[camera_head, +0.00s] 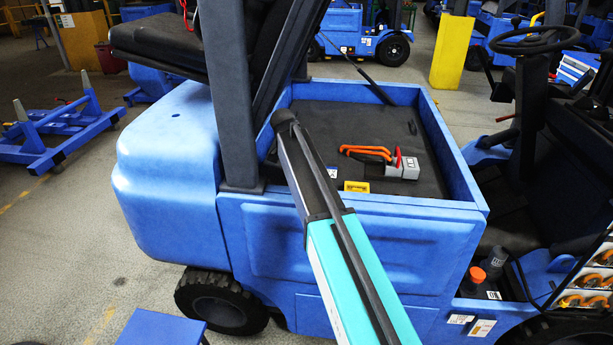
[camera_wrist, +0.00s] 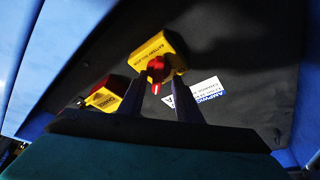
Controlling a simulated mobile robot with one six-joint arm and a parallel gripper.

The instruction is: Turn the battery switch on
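In the wrist view, the battery switch is a yellow box (camera_wrist: 160,47) with black lettering that begins "BATTERY", mounted on a dark panel. Its red knob (camera_wrist: 155,68) faces the camera. My gripper (camera_wrist: 159,80) is open, its two dark fingers pointing at the switch, with the knob between their tips in the picture. I cannot tell whether the fingers touch it. In the head view, my teal arm reaches up over the side of the blue truck; the gripper and the switch cannot be made out there.
The wrist view also shows a second yellow piece (camera_wrist: 107,94) and a white and blue label (camera_wrist: 207,92). In the head view, a grey connector (camera_head: 403,168) with orange cables and a small yellow object (camera_head: 356,187) lie in the truck's black-floored bay. The truck's blue side wall (camera_head: 345,240) stands below my arm.

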